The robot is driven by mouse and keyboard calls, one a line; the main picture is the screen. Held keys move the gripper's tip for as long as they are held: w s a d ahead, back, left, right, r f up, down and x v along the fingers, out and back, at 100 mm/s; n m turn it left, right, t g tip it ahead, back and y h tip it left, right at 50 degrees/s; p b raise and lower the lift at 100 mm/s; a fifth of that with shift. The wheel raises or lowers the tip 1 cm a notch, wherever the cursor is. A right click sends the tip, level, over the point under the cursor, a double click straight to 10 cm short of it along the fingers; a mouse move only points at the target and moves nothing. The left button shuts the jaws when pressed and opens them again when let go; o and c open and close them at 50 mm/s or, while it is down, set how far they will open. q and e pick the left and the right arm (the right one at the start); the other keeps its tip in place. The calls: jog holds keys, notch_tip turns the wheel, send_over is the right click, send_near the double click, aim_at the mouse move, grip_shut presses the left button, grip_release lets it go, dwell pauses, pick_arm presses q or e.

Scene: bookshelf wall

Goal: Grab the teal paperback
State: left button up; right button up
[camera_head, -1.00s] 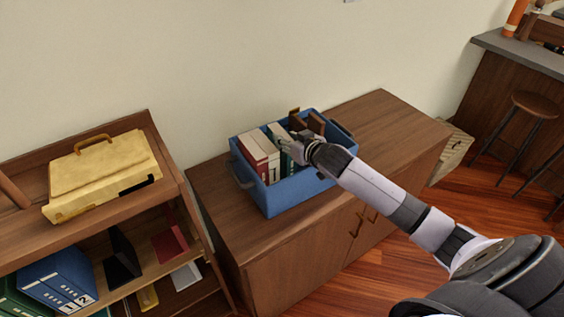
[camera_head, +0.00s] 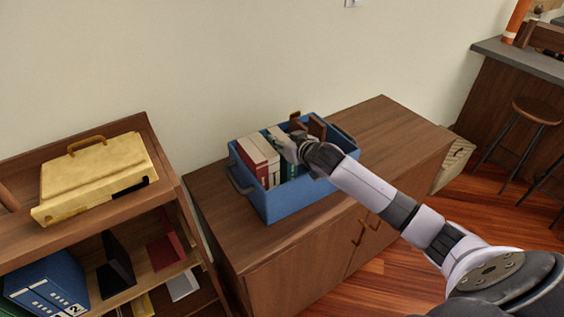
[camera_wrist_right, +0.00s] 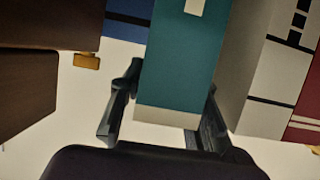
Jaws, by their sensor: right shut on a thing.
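The teal paperback (camera_wrist_right: 186,60) stands between the two fingers of my right gripper (camera_wrist_right: 168,100) in the wrist view. The fingers are shut on it, one on each side. In the head view my right gripper (camera_head: 291,147) reaches into the blue bin (camera_head: 305,199), and only a thin strip of the teal paperback (camera_head: 291,170) shows; the rest is hidden. The paperback is still within the bin, beside a white and black book (camera_wrist_right: 280,85). My left gripper is not in view.
The bin stands on a wooden cabinet (camera_head: 225,200). It also holds red and white books (camera_head: 256,160) at left and brown wooden pieces (camera_head: 316,127) at right. A shelf with a yellow briefcase (camera_head: 95,180) is at the left. The cabinet top right of the bin is clear.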

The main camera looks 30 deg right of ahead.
grip_shut()
jog(key=shift+r, duration=0.1)
dwell(0.3)
jog(key=shift+w+r, duration=0.1)
jog(key=shift+r, duration=0.05)
